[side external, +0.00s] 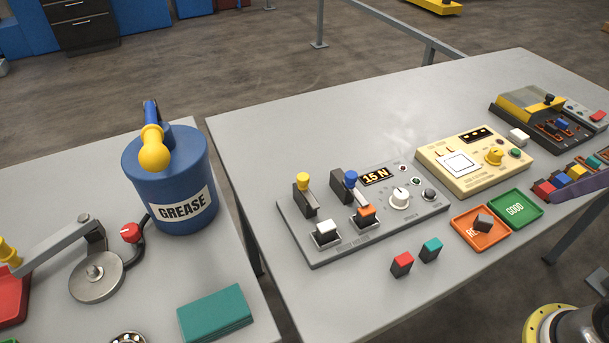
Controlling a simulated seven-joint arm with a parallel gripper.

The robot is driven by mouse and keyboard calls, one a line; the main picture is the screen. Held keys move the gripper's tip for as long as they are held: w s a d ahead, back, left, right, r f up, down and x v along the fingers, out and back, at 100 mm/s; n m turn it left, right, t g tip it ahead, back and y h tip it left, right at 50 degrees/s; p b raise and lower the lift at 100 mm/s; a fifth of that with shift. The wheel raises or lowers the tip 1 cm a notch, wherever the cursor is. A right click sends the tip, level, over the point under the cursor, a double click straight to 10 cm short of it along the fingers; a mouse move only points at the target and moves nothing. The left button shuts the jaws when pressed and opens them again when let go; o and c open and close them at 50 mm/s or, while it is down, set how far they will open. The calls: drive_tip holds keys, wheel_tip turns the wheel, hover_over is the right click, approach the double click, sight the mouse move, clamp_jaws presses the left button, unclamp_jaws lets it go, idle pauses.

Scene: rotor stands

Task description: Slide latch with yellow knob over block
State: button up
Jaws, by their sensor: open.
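A grey panel (430,212) lies on the right table. Near its left end stands a dark latch (305,203) with a yellow knob (303,181) on top. A white block (326,230) sits in a low holder in front of this latch, and the latch looks set back from it. To the right is a second latch with a blue knob (350,178), with an orange block (366,213) in front of it. My gripper is not in view.
A display reading 15 N (375,177) and a white dial (399,198) share the panel. A red block (401,263) and a teal block (431,249) stand in front. An orange tray (468,230) holds a dark block; a green tray (525,203) looks empty. A blue grease bucket (165,185) stands left.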

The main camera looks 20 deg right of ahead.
drive_tip(key=w+a+r, duration=0.1)
drive_tip(key=w+r, duration=0.5)
drive_tip(key=r, duration=0.3)
drive_tip(key=w+a+r+g, duration=0.1)
drive_tip(key=w+a+r, duration=0.15)
drive_tip(key=w, duration=0.25)
drive_tip(key=w+a+r+g, duration=0.1)
drive_tip(key=w+a+r, duration=0.1)
drive_tip(key=w+r, duration=0.25)
drive_tip(key=n+g, duration=0.3)
drive_tip(key=n, duration=0.1)
hover_over(303, 176)
wheel_tip(303, 176, down, 17)
wheel_tip(303, 176, down, 13)
drive_tip(key=shift+f, duration=0.1)
clamp_jaws()
